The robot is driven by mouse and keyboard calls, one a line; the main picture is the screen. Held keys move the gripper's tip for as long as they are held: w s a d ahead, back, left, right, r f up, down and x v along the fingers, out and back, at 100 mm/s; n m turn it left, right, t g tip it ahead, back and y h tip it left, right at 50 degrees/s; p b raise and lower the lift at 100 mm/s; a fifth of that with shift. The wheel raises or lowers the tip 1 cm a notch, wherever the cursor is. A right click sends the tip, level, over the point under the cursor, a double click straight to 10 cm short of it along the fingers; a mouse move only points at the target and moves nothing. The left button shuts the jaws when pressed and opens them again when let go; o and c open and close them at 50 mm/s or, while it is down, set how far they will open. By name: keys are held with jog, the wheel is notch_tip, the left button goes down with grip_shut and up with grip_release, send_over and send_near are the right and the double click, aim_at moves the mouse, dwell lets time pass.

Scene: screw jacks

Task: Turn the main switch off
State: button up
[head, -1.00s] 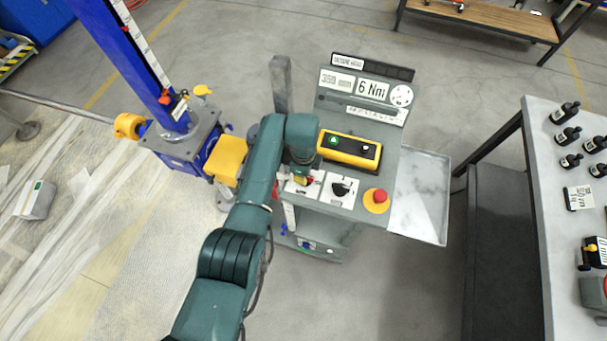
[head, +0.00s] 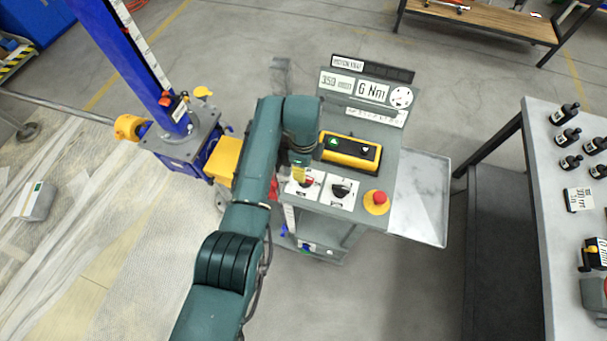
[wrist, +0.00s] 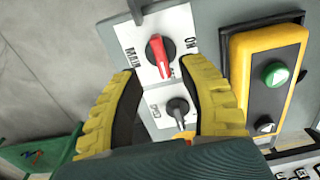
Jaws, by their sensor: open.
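The main switch is a red handle (wrist: 160,56) on a white plate marked MAIN, with ON lettering by its right edge in the wrist view. The handle runs nearly along the picture's vertical, slightly tilted. In the head view the main switch plate (head: 305,190) is at the left of the console front, partly hidden by my gripper (head: 300,172). In the wrist view my gripper (wrist: 160,70) is open, its yellow-padded fingers on either side of the red handle. I see a gap on both sides; I cannot tell the height above the plate.
A black rotary switch (head: 341,190) and a red emergency stop (head: 376,200) sit to the right on the console. A yellow control box (head: 350,151) stands behind them. A blue screw jack (head: 150,60) is at the left, a workbench (head: 537,200) at the right.

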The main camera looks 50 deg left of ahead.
notch_tip(320, 180, up, 6)
dwell(0.6)
